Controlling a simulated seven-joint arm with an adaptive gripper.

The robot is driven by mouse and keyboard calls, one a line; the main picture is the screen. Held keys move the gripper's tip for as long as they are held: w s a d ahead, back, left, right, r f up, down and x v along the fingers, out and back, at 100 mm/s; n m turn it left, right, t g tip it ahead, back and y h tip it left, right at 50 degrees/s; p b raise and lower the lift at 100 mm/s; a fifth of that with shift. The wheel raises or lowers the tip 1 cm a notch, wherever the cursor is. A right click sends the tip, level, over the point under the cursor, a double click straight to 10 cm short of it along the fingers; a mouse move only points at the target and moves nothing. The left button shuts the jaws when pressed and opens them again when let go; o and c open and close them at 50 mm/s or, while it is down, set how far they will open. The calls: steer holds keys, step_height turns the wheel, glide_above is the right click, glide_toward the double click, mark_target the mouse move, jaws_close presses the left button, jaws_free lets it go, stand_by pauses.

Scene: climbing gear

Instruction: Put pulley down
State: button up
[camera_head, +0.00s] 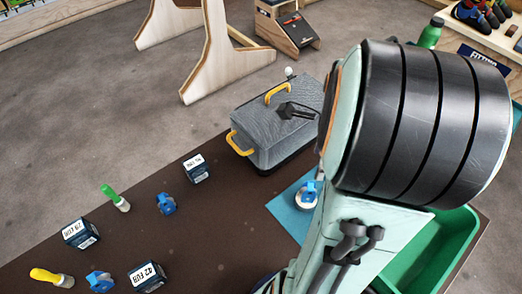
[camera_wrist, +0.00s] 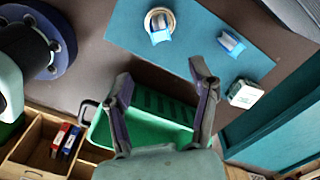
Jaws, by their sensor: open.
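In the wrist view my gripper (camera_wrist: 161,76) is open, its two dark fingers spread apart with nothing between them. A blue pulley-like piece (camera_wrist: 231,43) lies on the teal mat (camera_wrist: 195,42). Another blue-and-white piece (camera_wrist: 159,35) sits at a round, pale-rimmed item on the same mat. Both are beyond my fingertips and apart from them. In the head view one blue piece (camera_head: 308,190) shows on the mat beside my arm. Two more blue pulley-like pieces (camera_head: 166,204) and (camera_head: 100,281) lie on the brown table mat. My arm hides the gripper in the head view.
A green crate (camera_wrist: 101,131) lies below my fingers, with a small pale box (camera_wrist: 244,93) to their right. A wooden compartment box (camera_wrist: 35,150) is lower left. In the head view, a grey case (camera_head: 265,140) with yellow handles stands left of my arm.

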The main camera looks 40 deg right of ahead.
steer(key=s+a+r+n, duration=0.2)
steer(key=a+n, duration=1)
steer(key=n, duration=0.2)
steer(key=s+a+r+n, duration=0.2)
steer(key=a+r+n, duration=0.1)
steer(key=a+n, duration=0.8)
steer(key=n, duration=0.3)
steer(key=shift+a+y, duration=0.35)
steer(key=shift+y, duration=0.05)
steer(key=shift+w, duration=0.1)
stand_by(4.7)
